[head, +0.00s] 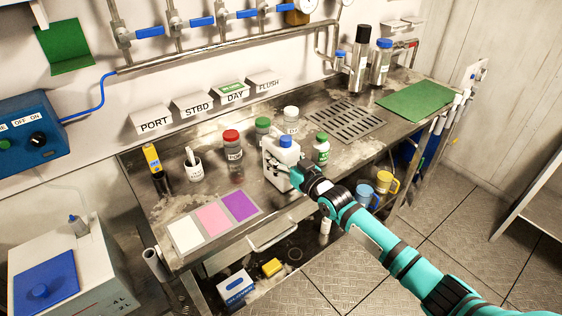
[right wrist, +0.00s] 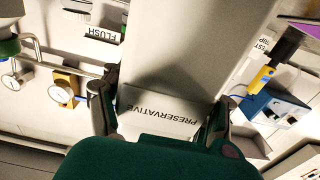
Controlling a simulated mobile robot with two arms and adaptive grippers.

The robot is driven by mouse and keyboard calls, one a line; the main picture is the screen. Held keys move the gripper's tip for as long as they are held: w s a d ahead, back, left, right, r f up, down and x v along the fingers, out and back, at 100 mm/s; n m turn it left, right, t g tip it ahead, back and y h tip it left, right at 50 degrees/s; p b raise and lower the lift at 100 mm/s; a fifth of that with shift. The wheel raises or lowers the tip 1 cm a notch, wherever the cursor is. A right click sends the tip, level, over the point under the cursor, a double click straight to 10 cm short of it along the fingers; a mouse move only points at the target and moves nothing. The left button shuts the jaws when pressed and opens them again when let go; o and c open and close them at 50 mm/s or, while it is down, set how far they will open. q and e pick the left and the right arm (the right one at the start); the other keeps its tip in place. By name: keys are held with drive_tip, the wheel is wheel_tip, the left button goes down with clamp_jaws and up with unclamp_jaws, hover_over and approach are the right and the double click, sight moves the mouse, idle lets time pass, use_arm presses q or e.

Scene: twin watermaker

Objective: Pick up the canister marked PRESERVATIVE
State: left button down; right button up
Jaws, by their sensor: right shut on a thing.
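The canister marked PRESERVATIVE is a white container with a blue cap (head: 285,142), near the front edge of the bench in the head view. My right gripper (head: 300,174) is at its front right side. In the right wrist view the white canister body (right wrist: 195,45) fills the middle, with the PRESERVATIVE label upside down. The two fingers of my right gripper (right wrist: 160,112) press on either side of it, shut on it. Whether its base touches the bench is hard to tell. My left gripper is not in view.
A green-capped bottle (head: 321,149) stands close to the canister's right. A red-capped jar (head: 232,154) and another green-capped jar (head: 263,128) stand left and behind. White, pink and purple mats (head: 212,219) lie at the front left. A drain grate (head: 345,119) is behind right.

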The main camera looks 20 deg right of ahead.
drive_tip(key=c, duration=0.7)
drive_tip(key=shift+w+r, duration=0.1)
drive_tip(key=shift+r, duration=0.05)
drive_tip(key=shift+r, duration=0.1)
